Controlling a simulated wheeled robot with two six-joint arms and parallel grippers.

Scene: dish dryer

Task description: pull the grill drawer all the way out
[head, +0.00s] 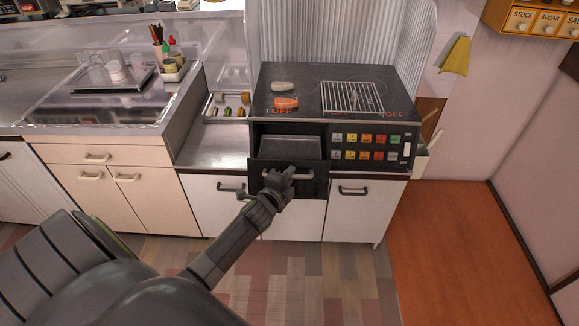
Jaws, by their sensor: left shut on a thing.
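The grill drawer (316,187) is a dark front with a pale bar handle (301,176), below the black stove top in the head view. It stands part way out, and a grey tray (290,147) shows in the opening behind its front. My left gripper (281,174) is at the left part of the handle and is shut on it. The gripper hides that end of the handle and part of the drawer front. My right gripper is not in view.
The stove top (330,88) carries a wire grill (352,97) and two food pieces. A button panel (365,146) is right of the drawer. White cupboards (356,212) are below. The floor (330,275) in front is clear.

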